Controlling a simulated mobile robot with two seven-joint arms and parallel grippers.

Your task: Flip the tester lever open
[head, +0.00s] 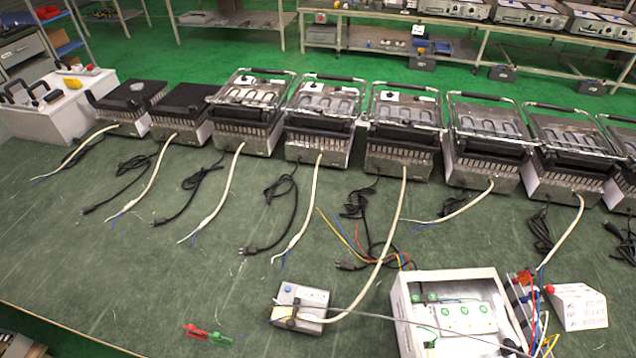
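A small grey box (312,297), which looks like the tester, sits on the green worktable near the front, left of the large white box. Its top has several small fittings and a dark and yellow part on its left side. A thick cream cable (385,255) runs from a grill unit down to its right side. A thin grey wire also leads off it to the right. I cannot make out which part is the lever or whether it is open or shut. Neither of my grippers shows in this view.
An open white box (402,312) with green-marked parts stands right of the tester, and a white sloped box (578,307) with a red button beyond it. Red and green clips (208,334) lie left. Grill units (317,118) with loose cables line the back.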

